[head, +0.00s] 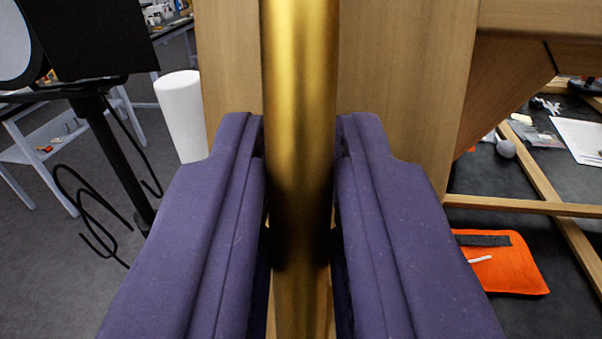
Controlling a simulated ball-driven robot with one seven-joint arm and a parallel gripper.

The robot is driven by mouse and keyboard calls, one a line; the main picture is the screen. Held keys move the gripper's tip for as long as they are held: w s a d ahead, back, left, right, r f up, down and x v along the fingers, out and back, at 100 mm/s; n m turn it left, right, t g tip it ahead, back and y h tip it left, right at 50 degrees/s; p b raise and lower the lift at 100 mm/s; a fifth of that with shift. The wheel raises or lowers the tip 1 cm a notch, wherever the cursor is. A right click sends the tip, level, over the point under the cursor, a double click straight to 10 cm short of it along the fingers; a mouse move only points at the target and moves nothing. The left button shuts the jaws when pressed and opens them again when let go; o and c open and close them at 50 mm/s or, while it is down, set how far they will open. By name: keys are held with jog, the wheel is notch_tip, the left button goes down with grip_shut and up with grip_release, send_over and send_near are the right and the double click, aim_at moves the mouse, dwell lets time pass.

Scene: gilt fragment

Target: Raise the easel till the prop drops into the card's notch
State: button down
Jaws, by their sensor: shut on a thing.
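My gripper (300,130) has two purple fingers in the lower middle of the head view. They are shut on a rounded gold bar (299,60), one finger on each side. The bar runs upright through the picture, from the top edge to the bottom edge. Wooden boards of what looks like the easel (405,90) stand behind the bar on both sides. A slanted wooden piece (510,80) joins a beam at the upper right. I cannot make out the prop, the card or its notch.
A black stand (112,145) with a dark panel and loose cables stands at left, near a white cylinder (182,115). At right, wooden bars (530,206) cross a dark surface holding an orange pouch (515,270), paper sheets (580,138) and small items. Grey floor shows at lower left.

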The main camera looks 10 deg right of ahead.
jog(key=shift+s+a+f+b, duration=0.2)
jog(key=shift+s+b, duration=0.1)
jog(key=shift+b, duration=0.2)
jog(key=shift+s+a, duration=0.1)
jog(key=shift+s, duration=0.2)
jog(key=shift+s+a+r, duration=0.15)
jog(key=shift+s+r, duration=0.15)
jog(key=shift+s, duration=0.2)
jog(key=c, duration=1.4)
grip_release()
jog(key=shift+o, duration=1.4)
jog(key=shift+w, duration=0.25)
jog(key=s+a, duration=0.1)
jog(key=s, duration=0.7)
jog(key=shift+f+b, duration=0.15)
jog(key=shift+b, duration=0.15)
